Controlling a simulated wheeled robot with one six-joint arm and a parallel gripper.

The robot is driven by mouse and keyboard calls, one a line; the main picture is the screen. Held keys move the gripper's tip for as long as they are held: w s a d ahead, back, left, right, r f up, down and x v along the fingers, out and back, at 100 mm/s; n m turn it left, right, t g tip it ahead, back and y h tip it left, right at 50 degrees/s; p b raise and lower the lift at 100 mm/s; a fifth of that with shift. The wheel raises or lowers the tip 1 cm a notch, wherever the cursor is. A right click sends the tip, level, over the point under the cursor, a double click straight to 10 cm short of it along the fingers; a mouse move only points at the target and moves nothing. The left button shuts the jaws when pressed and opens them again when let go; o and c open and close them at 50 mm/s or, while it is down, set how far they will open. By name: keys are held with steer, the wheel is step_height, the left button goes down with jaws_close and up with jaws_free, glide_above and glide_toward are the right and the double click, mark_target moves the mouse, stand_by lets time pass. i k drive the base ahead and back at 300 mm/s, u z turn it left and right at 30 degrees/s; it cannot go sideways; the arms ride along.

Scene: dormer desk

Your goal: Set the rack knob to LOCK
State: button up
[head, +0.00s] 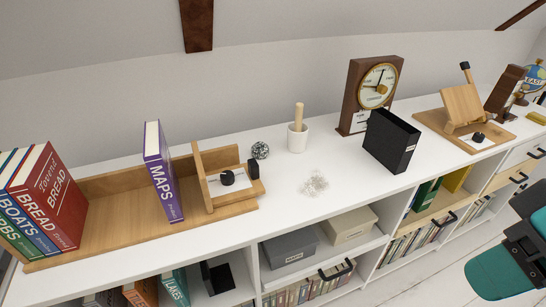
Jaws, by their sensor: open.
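The wooden book rack (110,205) lies along the left part of the white shelf top. At its right end is a wooden end piece with a white plate (215,187), and the round black rack knob (228,178) sits on that plate. Any lettering on the plate and the knob's pointing direction are too small to read. A small black block (253,169) is at the end piece's right edge. My gripper is not in view.
Books (45,200) and a leaning purple MAPS book (161,175) stand in the rack. Nearby are a dark wire ball (260,150), a white cup (297,138), a clock (375,90), a black box file (390,142) and a wooden stand with another black knob (478,137).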

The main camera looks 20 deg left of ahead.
mark_target(227, 177)
steer(key=z, duration=0.05)
steer(key=i, duration=0.65)
steer(key=u, duration=0.9)
steer(key=i, duration=0.45)
steer(key=u, duration=0.5)
